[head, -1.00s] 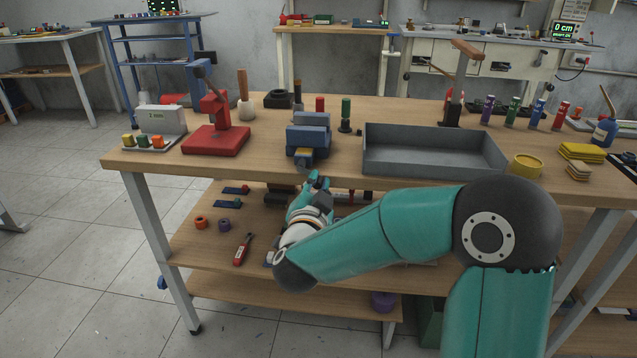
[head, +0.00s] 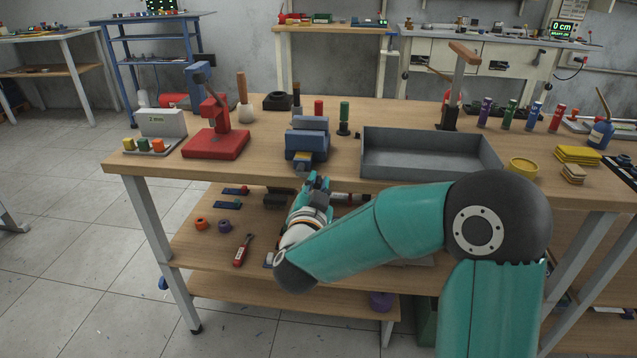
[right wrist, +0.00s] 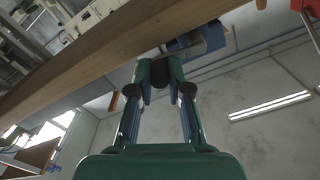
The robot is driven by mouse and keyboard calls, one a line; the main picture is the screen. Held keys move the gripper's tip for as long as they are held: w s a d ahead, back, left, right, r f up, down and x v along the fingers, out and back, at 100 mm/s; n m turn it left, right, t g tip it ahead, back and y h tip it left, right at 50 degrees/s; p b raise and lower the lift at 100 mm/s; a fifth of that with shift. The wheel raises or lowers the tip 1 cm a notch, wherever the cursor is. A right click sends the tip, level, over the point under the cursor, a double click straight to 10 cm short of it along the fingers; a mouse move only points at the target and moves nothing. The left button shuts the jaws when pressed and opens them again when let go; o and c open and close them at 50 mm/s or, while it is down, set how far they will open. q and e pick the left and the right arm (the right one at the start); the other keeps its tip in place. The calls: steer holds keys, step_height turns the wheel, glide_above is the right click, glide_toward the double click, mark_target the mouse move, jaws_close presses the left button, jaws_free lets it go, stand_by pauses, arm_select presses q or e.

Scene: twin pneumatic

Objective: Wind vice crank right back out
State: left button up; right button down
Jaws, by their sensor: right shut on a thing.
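The blue vice (head: 307,138) sits at the front edge of the wooden workbench, left of the grey tray. Its blue body also shows at the top of the right wrist view (right wrist: 208,38). My right gripper (head: 314,181) is just below and in front of the vice, at the bench edge. In the right wrist view the gripper (right wrist: 161,68) is shut on the vice crank, with the fingers pointing up at the vice. The crank is mostly hidden by the fingers. My left gripper is not in view.
The grey tray (head: 430,168) stands right of the vice, and the red press (head: 216,143) stands to its left. The bench edge (right wrist: 100,55) runs close to the fingers. A lower shelf (head: 210,258) with loose parts lies beneath my forearm.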

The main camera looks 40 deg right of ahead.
steer(key=shift+w+a+r+n+p, duration=0.1)
steer(key=shift+r+n+p, duration=0.15)
steer(key=shift+n, duration=0.25)
steer(key=shift+f, duration=0.1)
steer(key=c, duration=1.1)
jaws_free()
steer(key=v, duration=1.2)
